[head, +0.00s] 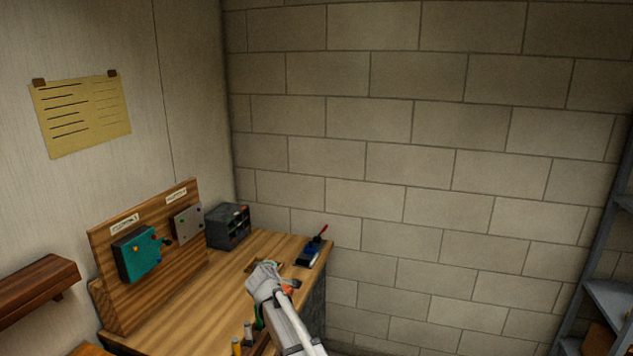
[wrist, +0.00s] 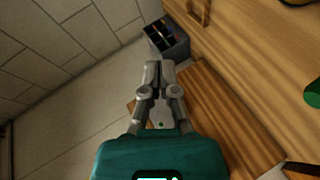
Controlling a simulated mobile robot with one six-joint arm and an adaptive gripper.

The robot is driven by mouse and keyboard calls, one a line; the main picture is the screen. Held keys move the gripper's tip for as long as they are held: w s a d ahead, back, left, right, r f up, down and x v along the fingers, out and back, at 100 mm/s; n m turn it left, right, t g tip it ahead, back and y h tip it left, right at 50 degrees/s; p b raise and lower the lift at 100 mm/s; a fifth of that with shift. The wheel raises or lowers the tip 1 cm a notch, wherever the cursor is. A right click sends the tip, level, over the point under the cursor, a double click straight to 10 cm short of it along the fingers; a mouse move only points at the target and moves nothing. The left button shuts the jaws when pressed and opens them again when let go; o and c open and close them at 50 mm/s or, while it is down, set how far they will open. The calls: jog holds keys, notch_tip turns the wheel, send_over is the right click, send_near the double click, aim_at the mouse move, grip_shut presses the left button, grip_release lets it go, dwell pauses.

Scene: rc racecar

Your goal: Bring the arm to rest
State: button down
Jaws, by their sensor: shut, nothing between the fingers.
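In the wrist view my gripper (wrist: 159,68) has its two grey fingertips together with nothing between them. It hangs over the area beside the wooden workbench (wrist: 245,60), apart from the things around it. In the head view my pale grey arm reaches up from the bottom edge in front of the workbench (head: 215,291). The fingertips cannot be made out there, and the arm hides part of the bench top.
A teal box (head: 138,255) and a grey plate (head: 187,223) are on an upright wooden board. Grey shelving (head: 608,298) is at right. An open grey bin (wrist: 168,42) lies beyond my fingertips.

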jog(key=s+d+f+m+g+h, duration=0.1)
jog(key=s+d+f+m+g, duration=0.15)
jog(key=s+d, duration=0.4)
jog(key=s+d+f+m+g+h, duration=0.1)
jog(key=s+d+f+m+g, duration=0.2)
jog(key=d, duration=0.6)
jog(key=s+d+f+m+g+h, duration=0.1)
jog(key=s+d+f+m+g, duration=0.15)
jog(key=s+d+m, duration=0.4)
jog(key=s+d+f+m+g+y, duration=0.1)
jog(key=s+d+g, duration=0.1)
jog(key=s+d, duration=0.3)
jog(key=s+d+f+m+g+y, duration=0.1)
jog(key=s+d+f+g, duration=0.1)
jog(key=s, duration=0.9)
jog(key=d+g, duration=0.1)
jog(key=d, duration=0.1)
jog(key=shift+s+d+m+y, duration=0.3)
jog(key=shift+s+d+m, duration=0.05)
jog(key=shift+m, duration=0.05)
